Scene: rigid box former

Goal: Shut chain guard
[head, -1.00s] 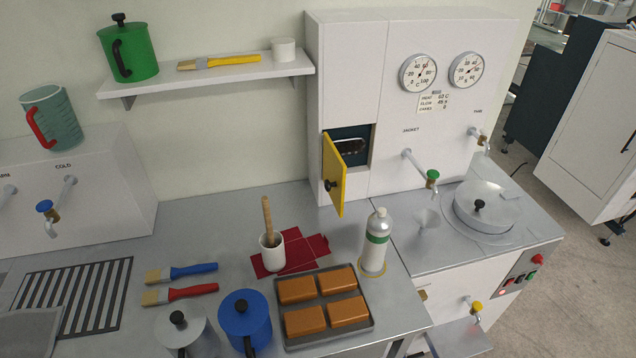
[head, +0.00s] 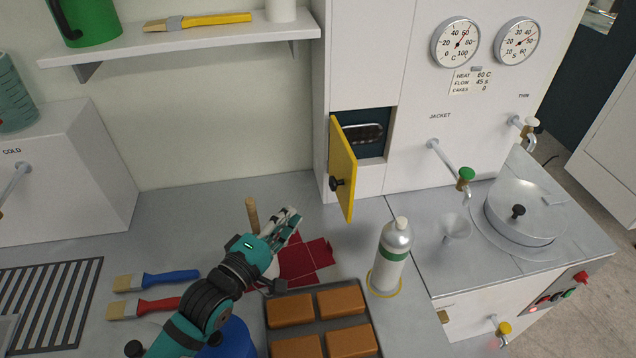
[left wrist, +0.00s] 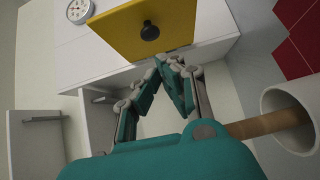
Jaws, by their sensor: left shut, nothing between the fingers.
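The chain guard appears to be the yellow door (head: 343,170) with a black knob (head: 336,184), on the front of the white machine cabinet. It stands swung open to the left, and a chain (head: 366,134) shows in the dark recess beside it. In the left wrist view the yellow door (left wrist: 120,35) and its knob (left wrist: 150,32) are beyond my fingertips. My left gripper (head: 293,216) is shut and empty, below and left of the door, apart from it. It also shows in the left wrist view (left wrist: 172,62). My right gripper is not in view.
A bottle (head: 394,254) stands below right of the door. A tray with orange blocks (head: 340,302) is in front. A shelf (head: 180,45) is above left.

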